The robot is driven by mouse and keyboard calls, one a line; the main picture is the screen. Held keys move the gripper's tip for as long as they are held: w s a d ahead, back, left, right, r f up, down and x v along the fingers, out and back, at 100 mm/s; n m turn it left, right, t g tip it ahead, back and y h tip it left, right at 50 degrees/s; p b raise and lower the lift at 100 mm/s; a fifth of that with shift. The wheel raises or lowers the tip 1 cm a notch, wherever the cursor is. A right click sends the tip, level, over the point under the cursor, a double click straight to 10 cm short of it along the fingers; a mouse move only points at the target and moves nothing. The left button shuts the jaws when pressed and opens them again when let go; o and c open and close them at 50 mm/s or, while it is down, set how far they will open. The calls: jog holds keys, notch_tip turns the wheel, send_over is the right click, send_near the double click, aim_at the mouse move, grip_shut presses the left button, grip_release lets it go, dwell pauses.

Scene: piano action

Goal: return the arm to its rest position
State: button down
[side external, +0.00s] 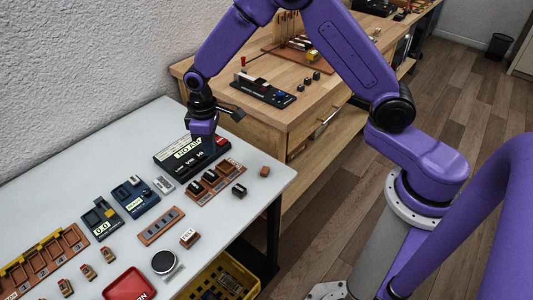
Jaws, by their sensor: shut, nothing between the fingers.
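My purple arm reaches over from the right and bends down to the white table (110,165). My gripper (203,136) points down, shut and empty, just above or at the back edge of a black box (180,162) with a pale green label panel and a red part at its right. I cannot tell whether the fingertips touch the box. The arm's base stands on the floor at the right.
Small devices, a brown slotted tray (216,181), a red tray (130,285) and a round black-topped item (164,262) lie on the white table. A wooden bench (310,122) stands behind. A yellow crate (222,280) sits below the table edge.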

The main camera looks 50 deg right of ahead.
jog(key=s+d+r+n, duration=0.1)
jog(key=s+r, duration=0.4)
jog(key=s, duration=0.4)
jog(key=s+d+r+n, duration=0.1)
jog(key=s+r+n, duration=0.1)
jog(key=s+r, duration=0.55)
jog(key=s+d+n, duration=0.1)
jog(key=s+d, duration=0.3)
jog(key=s, duration=0.4)
jog(key=s+d+n, duration=0.1)
jog(key=s+d, duration=0.3)
jog(key=s, duration=0.4)
jog(key=shift+d+r, duration=0.25)
jog(key=shift+r, duration=0.15)
